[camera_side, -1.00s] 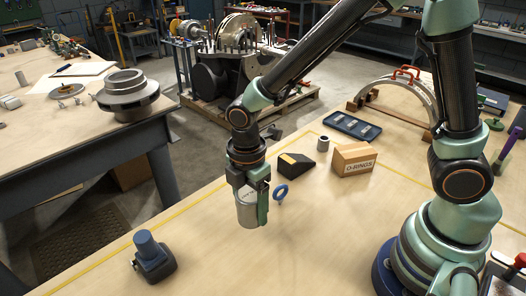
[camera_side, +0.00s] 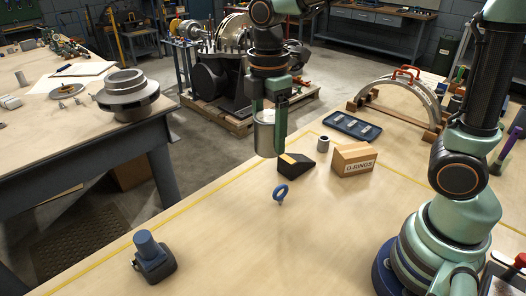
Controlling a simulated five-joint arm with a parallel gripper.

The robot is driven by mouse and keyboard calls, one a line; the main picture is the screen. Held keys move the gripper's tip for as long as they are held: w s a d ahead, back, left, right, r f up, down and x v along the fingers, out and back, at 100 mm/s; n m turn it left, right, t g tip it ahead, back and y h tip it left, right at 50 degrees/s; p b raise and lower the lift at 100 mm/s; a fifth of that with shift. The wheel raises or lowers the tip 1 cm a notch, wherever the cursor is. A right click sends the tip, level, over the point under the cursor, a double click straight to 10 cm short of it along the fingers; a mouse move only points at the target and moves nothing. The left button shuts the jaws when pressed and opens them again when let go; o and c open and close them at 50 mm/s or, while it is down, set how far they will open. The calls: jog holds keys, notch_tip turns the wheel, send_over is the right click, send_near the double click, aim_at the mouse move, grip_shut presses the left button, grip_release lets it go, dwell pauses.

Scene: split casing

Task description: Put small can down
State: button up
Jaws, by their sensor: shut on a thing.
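The small can (camera_side: 265,137) is a silver metal cylinder, held upright between the jaws of my gripper (camera_side: 270,116). My gripper points down and is shut on the can. The can appears above the bench, near its far edge, just left of the black wedge in the picture. Its exact height over the bench is hard to tell. One jaw covers the right side of the can.
On the wooden bench (camera_side: 215,245) are a black wedge (camera_side: 298,165), an O-rings box (camera_side: 354,159), a small metal ring (camera_side: 323,144), a blue eyebolt (camera_side: 280,193), a blue tray (camera_side: 351,127) and a blue-capped device (camera_side: 152,257). The bench's front middle is clear.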

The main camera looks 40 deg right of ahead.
jog(key=d+m, duration=0.4)
jog(key=d, duration=0.9)
jog(key=s+d+m, duration=1)
jog(key=s+d, duration=0.8)
jog(key=d, duration=0.2)
jog(key=f, duration=2)
jog(key=shift+w, duration=0.25)
jog(key=o, duration=1.6)
